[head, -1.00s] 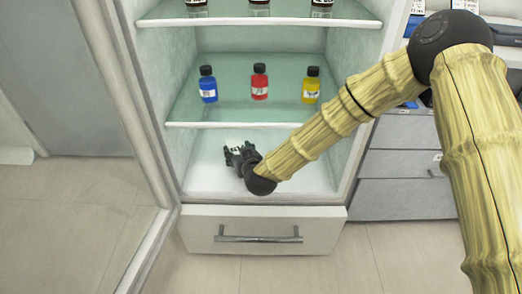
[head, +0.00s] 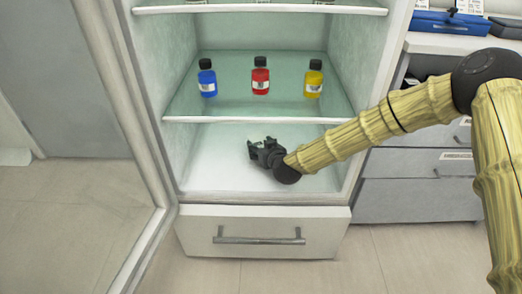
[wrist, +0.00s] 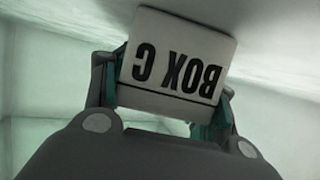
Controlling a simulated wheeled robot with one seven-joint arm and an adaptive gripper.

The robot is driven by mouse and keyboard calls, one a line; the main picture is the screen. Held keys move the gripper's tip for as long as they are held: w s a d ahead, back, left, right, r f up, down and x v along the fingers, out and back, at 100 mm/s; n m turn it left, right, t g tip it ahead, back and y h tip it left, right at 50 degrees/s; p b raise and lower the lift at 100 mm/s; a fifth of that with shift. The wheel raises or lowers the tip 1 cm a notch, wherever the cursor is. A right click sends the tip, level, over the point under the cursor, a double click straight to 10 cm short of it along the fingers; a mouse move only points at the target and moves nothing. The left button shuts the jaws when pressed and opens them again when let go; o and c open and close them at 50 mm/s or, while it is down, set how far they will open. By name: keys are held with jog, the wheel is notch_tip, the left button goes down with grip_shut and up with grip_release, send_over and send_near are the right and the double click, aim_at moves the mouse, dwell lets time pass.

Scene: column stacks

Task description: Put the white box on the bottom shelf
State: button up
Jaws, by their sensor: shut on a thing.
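The white box (wrist: 178,60) is marked "BOX C" and shows upside down between the two fingers in the wrist view. My gripper (wrist: 165,98) is shut on it, one finger at each side. In the head view my gripper (head: 257,150) is inside the lowest compartment of the open cabinet, over the white bottom shelf (head: 215,178). The box is mostly hidden there by the dark fingers. I cannot tell whether the box touches the shelf.
The glass shelf above (head: 230,119) holds a blue bottle (head: 207,80), a red bottle (head: 261,78) and a yellow bottle (head: 313,80). A closed drawer (head: 262,222) is below. The open door (head: 135,110) stands at left. The bottom shelf's left part is clear.

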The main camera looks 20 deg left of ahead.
jog(key=shift+r, duration=0.1)
jog(key=o, duration=1.5)
jog(key=shift+s+d+r, duration=0.15)
jog(key=shift+s+d, duration=0.05)
jog(key=shift+s, duration=0.1)
jog(key=p+v, duration=0.3)
jog(key=v, duration=0.8)
jog(key=shift+d, duration=0.15)
